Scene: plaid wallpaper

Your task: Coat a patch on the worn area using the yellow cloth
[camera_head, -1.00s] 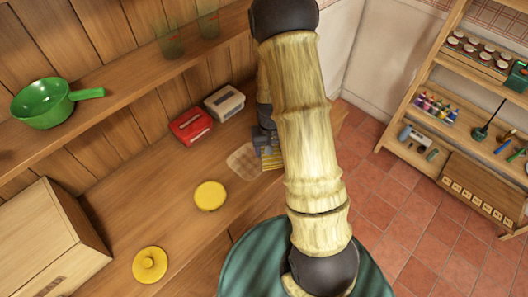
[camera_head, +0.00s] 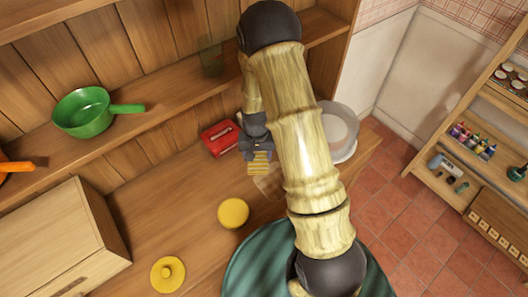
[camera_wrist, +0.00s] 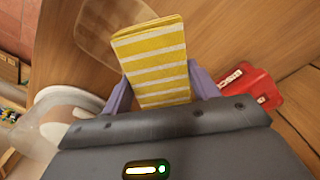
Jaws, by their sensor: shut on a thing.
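My gripper (camera_head: 257,147) is shut on the yellow cloth (camera_head: 259,164), a folded pad with white stripes. In the wrist view the cloth (camera_wrist: 152,60) sits between the purple fingers (camera_wrist: 160,90) and sticks out beyond them. The worn area (camera_head: 270,184) is a pale patch on the wooden counter, partly hidden by my arm in the head view. In the wrist view the worn area (camera_wrist: 100,22) lies at the upper left of the cloth, which overlaps its edge in the picture. I cannot tell whether the cloth touches the counter.
A red box (camera_head: 219,138) stands left of my gripper. A clear and white round container (camera_head: 341,132) stands right of my arm. A yellow disc (camera_head: 233,212) and a yellow knobbed lid (camera_head: 168,274) lie nearer. A green pan (camera_head: 86,112) sits on the shelf above.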

